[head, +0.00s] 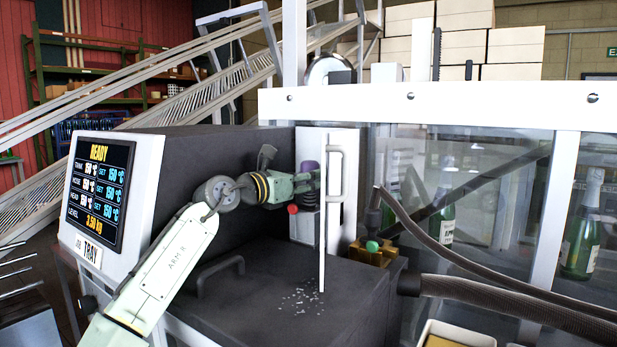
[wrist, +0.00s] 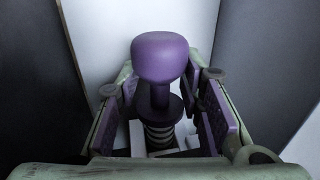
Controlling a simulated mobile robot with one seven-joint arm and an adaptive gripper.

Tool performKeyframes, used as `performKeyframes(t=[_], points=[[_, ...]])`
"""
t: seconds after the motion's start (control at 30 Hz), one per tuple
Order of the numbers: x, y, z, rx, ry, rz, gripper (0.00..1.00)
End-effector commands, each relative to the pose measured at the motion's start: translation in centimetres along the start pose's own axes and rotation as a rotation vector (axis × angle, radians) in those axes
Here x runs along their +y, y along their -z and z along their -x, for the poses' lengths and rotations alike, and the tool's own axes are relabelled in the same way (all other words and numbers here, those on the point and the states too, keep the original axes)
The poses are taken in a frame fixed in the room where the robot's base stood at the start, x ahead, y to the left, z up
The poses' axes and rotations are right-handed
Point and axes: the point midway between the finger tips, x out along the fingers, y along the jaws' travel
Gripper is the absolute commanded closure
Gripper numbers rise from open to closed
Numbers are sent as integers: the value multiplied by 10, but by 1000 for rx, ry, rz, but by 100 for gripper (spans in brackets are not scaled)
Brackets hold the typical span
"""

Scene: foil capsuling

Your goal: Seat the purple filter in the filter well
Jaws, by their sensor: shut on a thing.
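The purple filter has a rounded purple knob (head: 308,168) on a narrow stem, with a dark flange and ringed body below. It stands upright in front of a white panel in the head view. In the wrist view the filter (wrist: 160,58) is between the purple-padded fingers of my gripper (wrist: 160,92), which is shut on it below the knob. In the head view my gripper (head: 306,181) reaches it from the left. The filter's lower end is partly hidden, and I cannot make out the filter well or whether the filter touches it.
A white upright handle (head: 335,180) stands just right of the filter. A dark tank top (head: 290,300) with pale granules lies below. A brass block (head: 372,254) with a green knob and dark hoses (head: 460,288) are to the right. A display panel (head: 100,190) is left.

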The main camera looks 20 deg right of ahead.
Motion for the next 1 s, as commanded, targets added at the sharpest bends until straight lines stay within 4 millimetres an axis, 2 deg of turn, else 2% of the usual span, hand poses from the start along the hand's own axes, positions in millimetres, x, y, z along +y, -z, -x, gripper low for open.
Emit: performKeyframes(t=[1.0], points=[[-1,34,-3,6,5,7,96]])
